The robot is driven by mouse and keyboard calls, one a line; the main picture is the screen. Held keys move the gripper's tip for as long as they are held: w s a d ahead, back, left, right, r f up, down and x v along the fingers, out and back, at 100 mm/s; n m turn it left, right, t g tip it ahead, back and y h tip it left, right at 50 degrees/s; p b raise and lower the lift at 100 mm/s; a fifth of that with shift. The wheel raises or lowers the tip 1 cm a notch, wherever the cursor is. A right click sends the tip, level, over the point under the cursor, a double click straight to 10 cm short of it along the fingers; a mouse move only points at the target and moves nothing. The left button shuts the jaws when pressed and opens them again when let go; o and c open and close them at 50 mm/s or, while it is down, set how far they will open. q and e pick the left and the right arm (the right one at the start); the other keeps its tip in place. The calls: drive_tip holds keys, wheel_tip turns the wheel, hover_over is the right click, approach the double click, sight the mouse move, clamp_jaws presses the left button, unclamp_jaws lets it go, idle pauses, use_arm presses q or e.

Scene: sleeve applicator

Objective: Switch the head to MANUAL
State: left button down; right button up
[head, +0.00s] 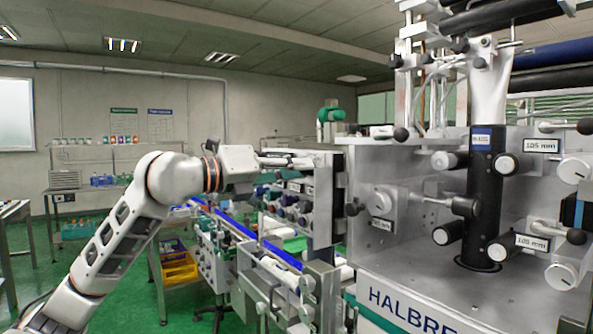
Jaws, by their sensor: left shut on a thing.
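My left arm comes in from the left. Its gripper (290,160) is at the upper left of the upright grey panel (340,190) of the machine. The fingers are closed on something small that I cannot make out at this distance. The applicator head (400,195) is a grey metal housing at the right, with a round knob (381,201), a black-ended lever (464,205) and a black upright column (484,190). I cannot read any MANUAL marking. My right gripper is not in view.
White labels reading 105 mm (541,146) sit beside knobs on the right. Below the gripper are a conveyor with blue rails (236,226) and small rollers. Yellow bins (180,270) stand on a cart behind my arm. Green floor (120,295) is open at lower left.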

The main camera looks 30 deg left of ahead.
use_arm(q)
drive_tip(key=c, duration=1.9)
unclamp_jaws()
drive_tip(key=shift+a+r, duration=0.1)
drive_tip(key=shift+r, duration=0.05)
drive_tip(key=v, duration=1.2)
